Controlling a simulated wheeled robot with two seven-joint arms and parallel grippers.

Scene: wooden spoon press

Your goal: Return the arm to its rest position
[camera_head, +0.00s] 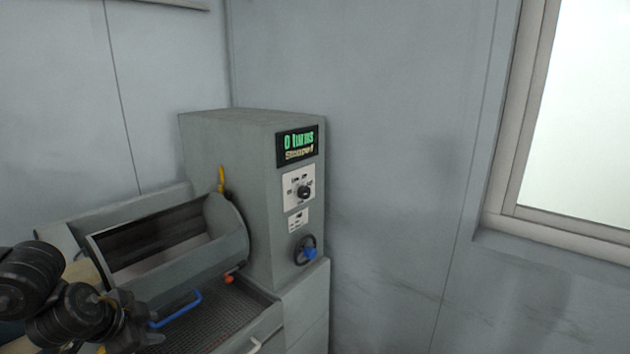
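My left arm comes in at the lower left corner as dark, rounded links. My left gripper (122,328) is at its end, low in the picture, in front of the grey press machine (225,160). It is dark and partly cut off, and I cannot tell whether its fingers are open or shut. It appears close to a blue handle (176,309) above the dark mesh tray (228,315); I cannot tell whether they touch. My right gripper is not in view.
The machine has an open drum (222,255), a yellow lever (221,180), a green-lit display (297,145), a black knob (304,191) and a blue-handled wheel (305,250). A grey wall (400,150) stands behind, with a window (580,120) at the right.

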